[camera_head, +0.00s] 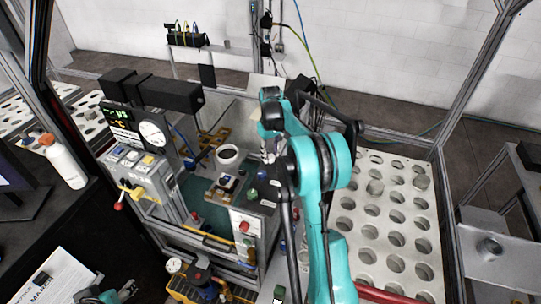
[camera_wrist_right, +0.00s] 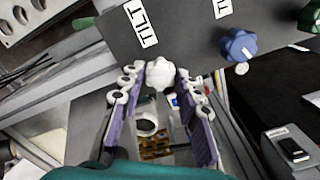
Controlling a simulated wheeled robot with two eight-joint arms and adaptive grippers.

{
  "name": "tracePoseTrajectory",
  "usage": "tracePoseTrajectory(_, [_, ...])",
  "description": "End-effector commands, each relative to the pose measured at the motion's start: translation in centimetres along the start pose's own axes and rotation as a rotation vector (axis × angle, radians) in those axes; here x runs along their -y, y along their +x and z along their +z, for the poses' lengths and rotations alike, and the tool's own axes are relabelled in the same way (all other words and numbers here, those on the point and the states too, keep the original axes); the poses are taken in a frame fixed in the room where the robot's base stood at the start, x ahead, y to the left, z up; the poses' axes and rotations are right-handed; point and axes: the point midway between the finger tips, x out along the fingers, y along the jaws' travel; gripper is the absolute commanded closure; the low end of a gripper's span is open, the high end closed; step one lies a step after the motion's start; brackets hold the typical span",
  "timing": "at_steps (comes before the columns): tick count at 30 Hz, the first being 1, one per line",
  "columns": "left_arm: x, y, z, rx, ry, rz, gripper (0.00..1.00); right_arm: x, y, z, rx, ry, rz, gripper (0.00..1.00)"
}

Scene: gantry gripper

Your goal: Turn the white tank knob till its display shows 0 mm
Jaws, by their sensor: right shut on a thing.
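The white knob (camera_wrist_right: 160,75) sits on a dark panel in the right wrist view. My right gripper (camera_wrist_right: 162,82) has its fingers on either side of the knob and is shut on it. In the head view my teal right arm reaches over the machine, and its gripper (camera_head: 268,152) is partly covered by the arm; I cannot make out the white knob there. A display (camera_head: 118,114) with green digits is at the machine's left, too small to read. My left gripper (camera_head: 122,290) shows only in part at the bottom left edge, its jaws unclear.
A blue knob (camera_wrist_right: 238,45) is close to the right of the white one, with a green knob (camera_wrist_right: 311,18) beyond it. A white cup-like part (camera_head: 228,157) is on the machine. A perforated pale table (camera_head: 407,265) lies to the right. A white bottle (camera_head: 64,162) stands left.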

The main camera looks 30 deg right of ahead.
Motion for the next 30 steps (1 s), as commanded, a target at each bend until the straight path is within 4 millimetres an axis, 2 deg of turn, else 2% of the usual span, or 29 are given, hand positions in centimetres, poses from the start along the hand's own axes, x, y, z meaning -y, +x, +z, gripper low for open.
tracePoseTrajectory(18, [0.0, 0.9, 0.7, 0.0, 0.0, 0.0, 0.47, -0.1, 0.0, 0.0, -0.002, 0.582, 0.001, 0.96])
tracePoseTrajectory(30, [0.0, 1.2, 0.9, 0.0, 0.0, 0.0, 0.47, -0.1, -0.1, 0.0, -0.002, 0.873, 0.0, 0.96])
